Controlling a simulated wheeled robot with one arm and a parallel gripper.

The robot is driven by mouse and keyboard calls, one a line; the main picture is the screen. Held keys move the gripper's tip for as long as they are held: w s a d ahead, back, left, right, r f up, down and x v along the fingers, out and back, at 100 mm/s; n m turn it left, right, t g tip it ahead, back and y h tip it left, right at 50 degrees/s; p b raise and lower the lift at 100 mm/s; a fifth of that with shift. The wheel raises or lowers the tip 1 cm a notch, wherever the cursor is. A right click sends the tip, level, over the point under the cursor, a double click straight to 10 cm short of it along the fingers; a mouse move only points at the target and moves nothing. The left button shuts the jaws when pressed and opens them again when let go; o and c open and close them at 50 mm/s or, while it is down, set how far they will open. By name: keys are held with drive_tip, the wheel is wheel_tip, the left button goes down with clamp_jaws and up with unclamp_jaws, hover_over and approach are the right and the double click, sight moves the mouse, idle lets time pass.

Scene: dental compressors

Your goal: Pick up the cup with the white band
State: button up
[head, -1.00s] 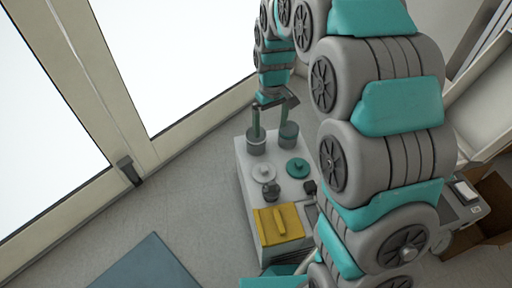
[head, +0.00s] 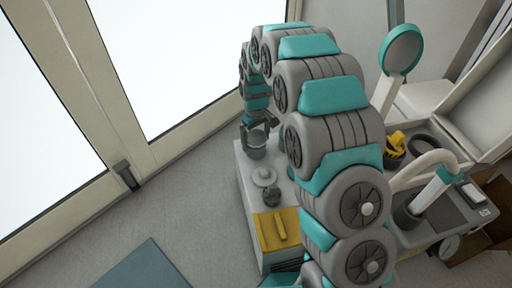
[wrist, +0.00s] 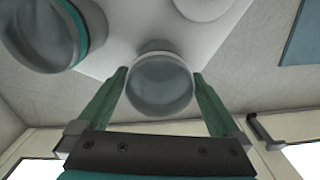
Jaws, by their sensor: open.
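The cup with the white band (head: 257,150) is grey and stands at the far end of the white cabinet top (head: 247,183). In the wrist view this cup (wrist: 160,88) sits between my two green fingers. My gripper (wrist: 160,76) is open, with a finger on each side of the cup; I cannot tell whether either touches it. In the head view my gripper (head: 258,127) is right over the cup. A second cup, with a teal band (wrist: 50,32), stands to the left in the wrist view; my arm mostly hides it in the head view.
A white lid (head: 265,177), a dark grey knobbed object (head: 271,196) and a yellow block with a handle (head: 279,229) are on the same cabinet. A grey cart (head: 438,222) stands to the right. Open floor (head: 190,205) lies to the left.

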wheel_tip(320, 180, down, 3)
drive_tip(key=shift+f, duration=0.1)
drive_tip(key=c, duration=1.1)
